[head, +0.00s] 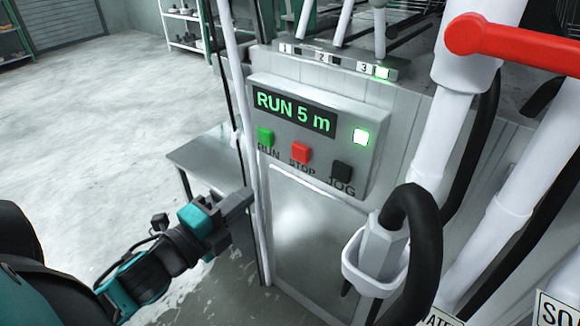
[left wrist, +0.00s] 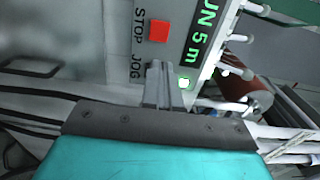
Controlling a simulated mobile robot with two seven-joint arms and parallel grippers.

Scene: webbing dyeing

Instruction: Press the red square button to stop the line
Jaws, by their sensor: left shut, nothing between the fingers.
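The red square button (head: 300,152) sits on the grey control panel (head: 357,121), above the label STOP and between the green RUN button (head: 265,137) and the black JOG button (head: 342,171). It also shows in the left wrist view (left wrist: 159,31). The display (head: 294,111) reads RUN 5 m, and a square lamp (head: 361,136) beside it glows green. My left gripper (head: 250,196) is shut and empty, below and left of the buttons in the head view, apart from the red button. In the left wrist view its fingers (left wrist: 158,65) point toward the panel. My right gripper is not in view.
A white holder (head: 362,272) with a nozzle and black hose stands right of the panel. White pipes and a red lever (head: 515,45) are at the upper right. A thin white upright pole (head: 246,120) stands left of the panel. Open floor lies to the left.

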